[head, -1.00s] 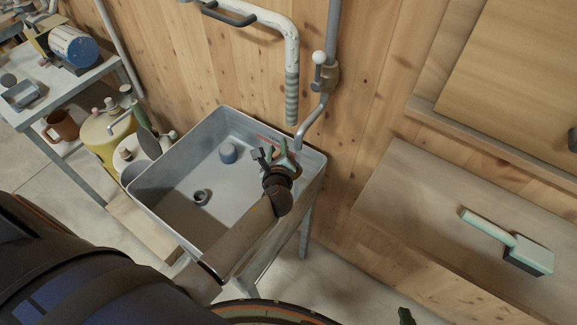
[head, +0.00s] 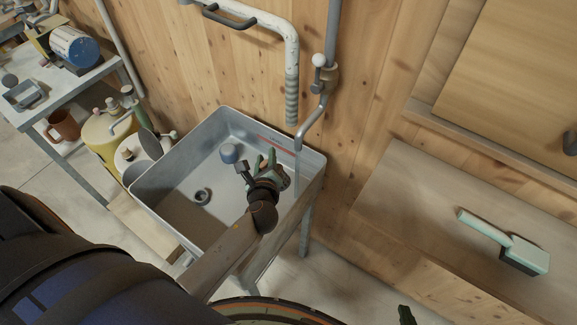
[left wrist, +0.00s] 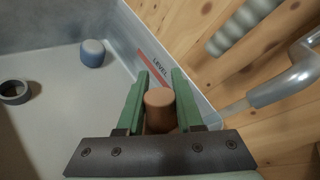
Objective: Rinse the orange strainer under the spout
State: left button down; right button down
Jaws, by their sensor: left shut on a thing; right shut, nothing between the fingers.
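My left gripper (head: 266,162) reaches down over the grey sink (head: 150,184). In the left wrist view its green fingers (left wrist: 158,95) are shut on an orange cylindrical piece, which I take for the orange strainer (left wrist: 160,107). In the head view the strainer is hidden by the gripper. The metal spout (head: 312,125) hangs over the sink's right back corner, and in the left wrist view the spout (left wrist: 285,86) is to the right of the strainer, apart from it. A pale streak shows at its mouth; I cannot tell if it is water. My right gripper (head: 405,315) barely shows at the bottom edge.
A blue-grey cup-like piece (head: 228,153) and a dark drain ring (head: 202,196) are on the sink floor. A ribbed hose (head: 291,100) hangs behind. A yellow canister (head: 103,140) stands left. A pale green brush-like tool (head: 525,250) lies on the right bench (head: 420,205).

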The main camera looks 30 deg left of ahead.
pick_arm(q)
jog(key=s+r, duration=0.2)
jog(key=s, duration=0.4)
jog(key=shift+s+a+r, duration=0.15)
jog(key=shift+s+a, duration=0.15)
jog(key=shift+a, duration=0.15)
jog(key=shift+w, duration=0.1)
